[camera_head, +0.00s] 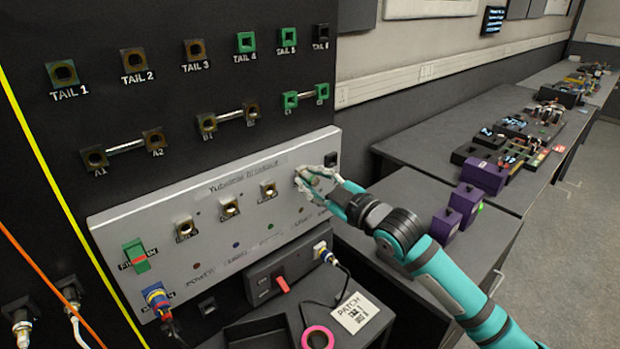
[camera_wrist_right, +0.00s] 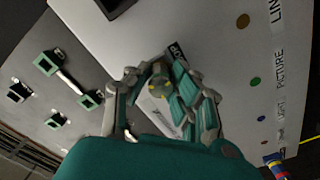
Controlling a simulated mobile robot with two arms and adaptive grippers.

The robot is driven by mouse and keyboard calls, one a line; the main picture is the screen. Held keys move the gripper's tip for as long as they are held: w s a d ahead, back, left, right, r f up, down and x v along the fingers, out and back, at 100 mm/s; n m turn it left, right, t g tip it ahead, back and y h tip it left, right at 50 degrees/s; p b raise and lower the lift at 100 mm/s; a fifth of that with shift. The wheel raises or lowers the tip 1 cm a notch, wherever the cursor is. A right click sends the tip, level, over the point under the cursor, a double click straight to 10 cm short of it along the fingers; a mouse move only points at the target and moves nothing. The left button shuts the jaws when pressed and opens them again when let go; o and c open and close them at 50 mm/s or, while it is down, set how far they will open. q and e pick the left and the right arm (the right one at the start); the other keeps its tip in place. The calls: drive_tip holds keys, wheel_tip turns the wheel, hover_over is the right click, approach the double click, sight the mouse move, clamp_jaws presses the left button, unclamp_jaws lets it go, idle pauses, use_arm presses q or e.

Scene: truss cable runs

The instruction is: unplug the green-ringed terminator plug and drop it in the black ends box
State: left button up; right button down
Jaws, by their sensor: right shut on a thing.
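My right gripper (camera_head: 318,183) is at the right end of the light grey panel (camera_head: 215,250), with its fingers closed around a small plug at a socket there. In the right wrist view the plug (camera_wrist_right: 160,88) shows as a grey, rounded end with yellow marks between my fingers (camera_wrist_right: 165,95). A black open box (camera_head: 250,335), perhaps the ends box, is partly cut off at the bottom of the head view. My left gripper is not in view.
Several sockets and short links line the dark board above the panel. A blue plug (camera_head: 157,298) sits at the panel's lower left. A pink tape roll (camera_head: 317,338) and a white PATCH card (camera_head: 354,312) lie below. Purple boxes (camera_head: 466,200) stand on the right bench.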

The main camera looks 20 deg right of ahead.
drive_tip(key=shift+r, duration=0.1)
drive_tip(key=n, duration=0.2)
drive_tip(key=shift+n, duration=0.4)
drive_tip(key=shift+s, duration=0.1)
drive_tip(key=shift+p+v, duration=0.35)
drive_tip(key=shift+v, duration=2)
